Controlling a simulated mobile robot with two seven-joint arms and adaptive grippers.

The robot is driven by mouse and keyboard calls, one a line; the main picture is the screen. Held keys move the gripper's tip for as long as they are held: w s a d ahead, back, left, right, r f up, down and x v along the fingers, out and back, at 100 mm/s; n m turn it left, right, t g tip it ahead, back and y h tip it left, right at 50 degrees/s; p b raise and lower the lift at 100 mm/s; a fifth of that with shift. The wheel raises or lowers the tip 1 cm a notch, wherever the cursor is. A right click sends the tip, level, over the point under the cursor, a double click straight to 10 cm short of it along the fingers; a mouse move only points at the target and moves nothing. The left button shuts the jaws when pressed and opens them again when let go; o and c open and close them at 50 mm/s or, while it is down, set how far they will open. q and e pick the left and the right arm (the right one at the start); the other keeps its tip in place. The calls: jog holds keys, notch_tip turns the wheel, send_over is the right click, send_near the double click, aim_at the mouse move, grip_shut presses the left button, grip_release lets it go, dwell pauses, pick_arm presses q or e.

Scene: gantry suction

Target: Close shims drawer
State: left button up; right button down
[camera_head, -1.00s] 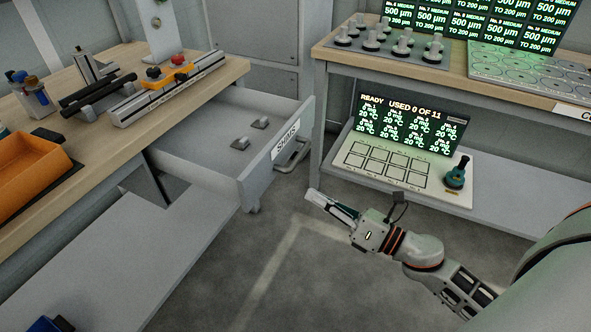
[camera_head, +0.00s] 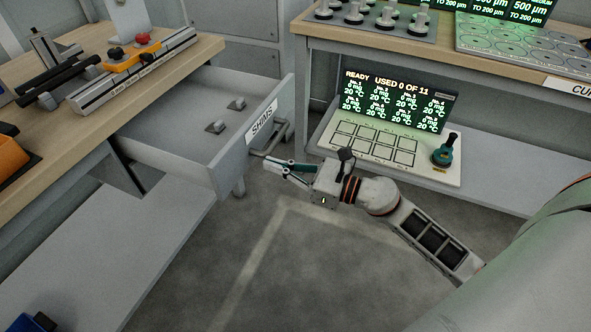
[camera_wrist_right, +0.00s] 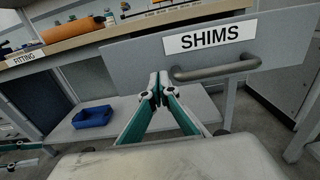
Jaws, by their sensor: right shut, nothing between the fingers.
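The grey shims drawer (camera_head: 226,160) stands pulled out from under the wooden bench at the left, with a white SHIMS label on its front. Two small dark pieces on pale bases lie inside it. Its bar handle (camera_head: 272,142) sticks out from the front. My right gripper (camera_head: 268,165) is shut and empty, close to the drawer front below the handle. In the right wrist view, the shut fingers (camera_wrist_right: 158,88) point at the drawer front, just left of the handle (camera_wrist_right: 215,70); whether they touch it I cannot tell. My left gripper is not in view.
A blue bin (camera_wrist_right: 92,116) sits on the left lower shelf. The floor between is clear.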

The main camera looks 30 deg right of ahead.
aim_at(244, 156)
jog(key=x, duration=0.4)
jog(key=shift+w+a, duration=0.4)
jog(key=shift+w, duration=0.1)
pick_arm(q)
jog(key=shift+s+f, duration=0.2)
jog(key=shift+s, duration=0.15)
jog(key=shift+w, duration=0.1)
